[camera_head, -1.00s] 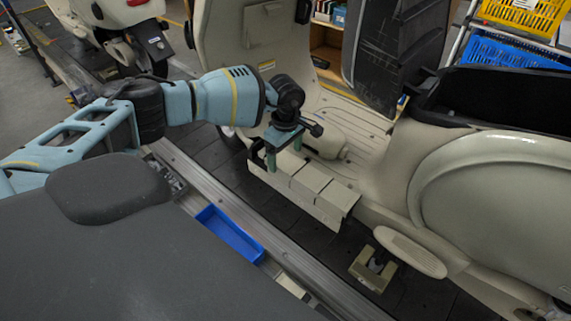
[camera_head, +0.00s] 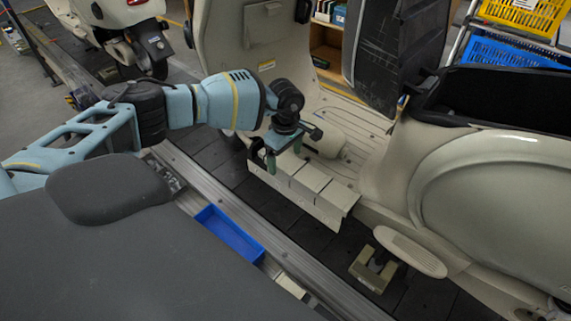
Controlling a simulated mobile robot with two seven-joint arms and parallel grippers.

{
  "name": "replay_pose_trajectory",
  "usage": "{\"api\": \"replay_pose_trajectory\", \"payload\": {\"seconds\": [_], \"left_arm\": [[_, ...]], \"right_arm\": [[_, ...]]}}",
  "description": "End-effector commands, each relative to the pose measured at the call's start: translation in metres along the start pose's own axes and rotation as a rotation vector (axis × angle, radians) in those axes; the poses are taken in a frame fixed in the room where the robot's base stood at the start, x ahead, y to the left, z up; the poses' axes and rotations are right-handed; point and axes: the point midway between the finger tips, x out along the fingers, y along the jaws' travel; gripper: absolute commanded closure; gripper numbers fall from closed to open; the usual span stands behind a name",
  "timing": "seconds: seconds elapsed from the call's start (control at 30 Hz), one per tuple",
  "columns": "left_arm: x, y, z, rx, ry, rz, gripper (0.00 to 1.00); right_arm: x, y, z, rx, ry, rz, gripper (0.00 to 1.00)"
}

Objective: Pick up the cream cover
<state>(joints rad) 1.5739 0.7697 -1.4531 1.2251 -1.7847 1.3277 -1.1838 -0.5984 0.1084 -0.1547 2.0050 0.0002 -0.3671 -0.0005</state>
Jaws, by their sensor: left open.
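The long cream cover (camera_head: 311,181), with block-like segments, sits along the near edge of the cream scooter's floorboard (camera_head: 358,133). My left gripper (camera_head: 284,155) is over the cover's far left end, pointing down. Its teal fingers are apart, with the left end of the cover between or just under them. I cannot tell whether they touch it. The gripper hides part of that end. My right gripper is not in view.
A rounded cream part (camera_head: 325,143) lies beside the gripper on the floorboard. The scooter's front shield (camera_head: 225,60) rises behind. A blue tray (camera_head: 229,233) lies by the conveyor rail (camera_head: 225,200). A cream bracket (camera_head: 373,270) sits on the dark slats.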

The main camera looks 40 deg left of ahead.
Motion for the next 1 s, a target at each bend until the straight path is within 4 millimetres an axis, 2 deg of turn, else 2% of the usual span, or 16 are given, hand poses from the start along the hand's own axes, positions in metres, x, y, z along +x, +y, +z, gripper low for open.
{"api": "replay_pose_trajectory", "payload": {"seconds": [0.17, 0.57, 0.83, 1.0], "left_arm": [[0.000, 0.000, 0.000, 0.000, 0.000, 0.000, 0.16], [0.000, 0.000, 0.000, 0.000, 0.000, 0.000, 0.68], [-0.004, 0.001, 0.000, 0.000, 0.000, 0.002, 0.68], [-0.025, 0.001, 0.000, 0.000, -0.002, 0.004, 0.68]], "right_arm": [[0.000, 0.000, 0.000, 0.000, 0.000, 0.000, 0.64], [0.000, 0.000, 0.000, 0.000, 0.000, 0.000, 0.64], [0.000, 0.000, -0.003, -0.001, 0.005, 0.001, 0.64], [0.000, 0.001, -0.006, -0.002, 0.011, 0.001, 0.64]]}}
